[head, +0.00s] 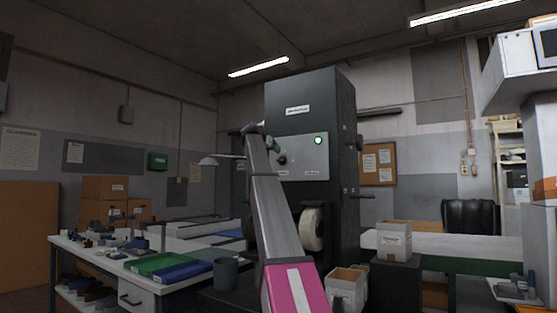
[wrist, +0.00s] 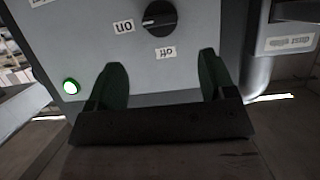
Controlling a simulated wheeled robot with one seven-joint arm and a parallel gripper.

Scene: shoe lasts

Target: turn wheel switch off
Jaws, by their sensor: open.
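A dark rotary switch knob (wrist: 160,18) sits on a light grey control panel (wrist: 75,45), at the top middle of the wrist view. A white mark on the knob points left, toward a small label (wrist: 124,26); another label (wrist: 166,52) sits below it. Both labels appear upside down, and their wording is hard to read. A green lamp (wrist: 71,87) is lit on the panel. My gripper (wrist: 162,68) is open and empty, its two dark green fingers apart from the knob. In the head view, my gripper (head: 272,146) is in front of the panel (head: 308,160), close to the knob (head: 282,160).
The panel is on a tall dark machine cabinet (head: 310,100) with a pale wheel (head: 312,229) below. A workbench (head: 75,250) with blue and green trays is at left. Boxes (head: 394,238) stand right of the machine. In the wrist view, a grey pipe (wrist: 258,60) runs right of the panel.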

